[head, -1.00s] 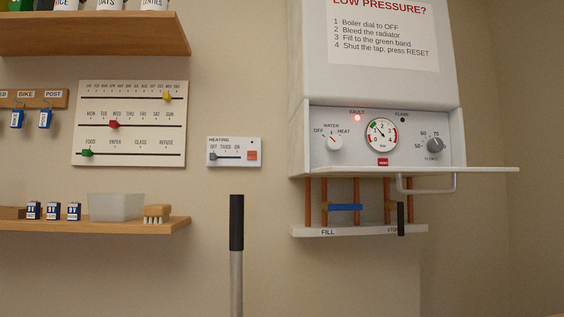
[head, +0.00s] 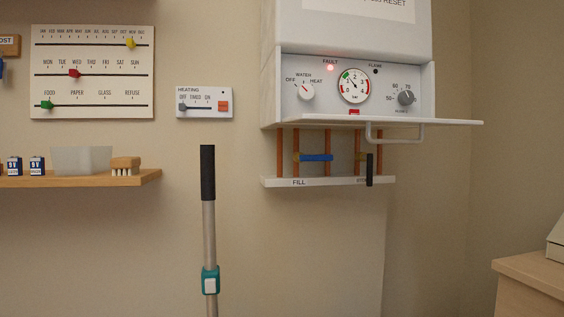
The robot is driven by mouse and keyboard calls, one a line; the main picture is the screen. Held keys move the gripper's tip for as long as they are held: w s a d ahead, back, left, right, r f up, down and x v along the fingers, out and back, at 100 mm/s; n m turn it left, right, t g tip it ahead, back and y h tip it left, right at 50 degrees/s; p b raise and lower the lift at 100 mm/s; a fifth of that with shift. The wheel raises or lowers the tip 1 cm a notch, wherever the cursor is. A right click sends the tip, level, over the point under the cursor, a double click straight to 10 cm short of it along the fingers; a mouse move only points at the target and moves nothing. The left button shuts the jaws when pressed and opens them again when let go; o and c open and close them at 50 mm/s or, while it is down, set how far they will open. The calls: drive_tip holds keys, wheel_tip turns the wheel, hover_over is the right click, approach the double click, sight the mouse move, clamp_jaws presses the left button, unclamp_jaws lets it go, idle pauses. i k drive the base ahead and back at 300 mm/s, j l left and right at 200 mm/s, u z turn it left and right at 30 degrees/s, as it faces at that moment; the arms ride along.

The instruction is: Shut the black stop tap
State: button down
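The black stop tap (head: 369,170) is at the lower right under the boiler, beside a copper pipe. Its black lever hangs vertically, in line with the pipes, just in front of the STOP label on the white strip (head: 328,182). The blue fill tap (head: 317,157) lies horizontally across the pipes to its left, above the FILL label. My gripper is not in view.
The white boiler (head: 446,109) has a lowered flap and a handle bar (head: 395,139) hanging just above the stop tap. A black-topped pole (head: 208,174) stands to the left. A wooden cabinet (head: 528,284) is at the lower right. A shelf (head: 75,180) is at left.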

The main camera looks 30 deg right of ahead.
sight(369, 157)
drive_tip(key=l+z, duration=0.1)
drive_tip(key=z, duration=0.6)
drive_tip(key=l+z, duration=0.1)
drive_tip(key=z, duration=0.3)
drive_tip(key=i, duration=0.1)
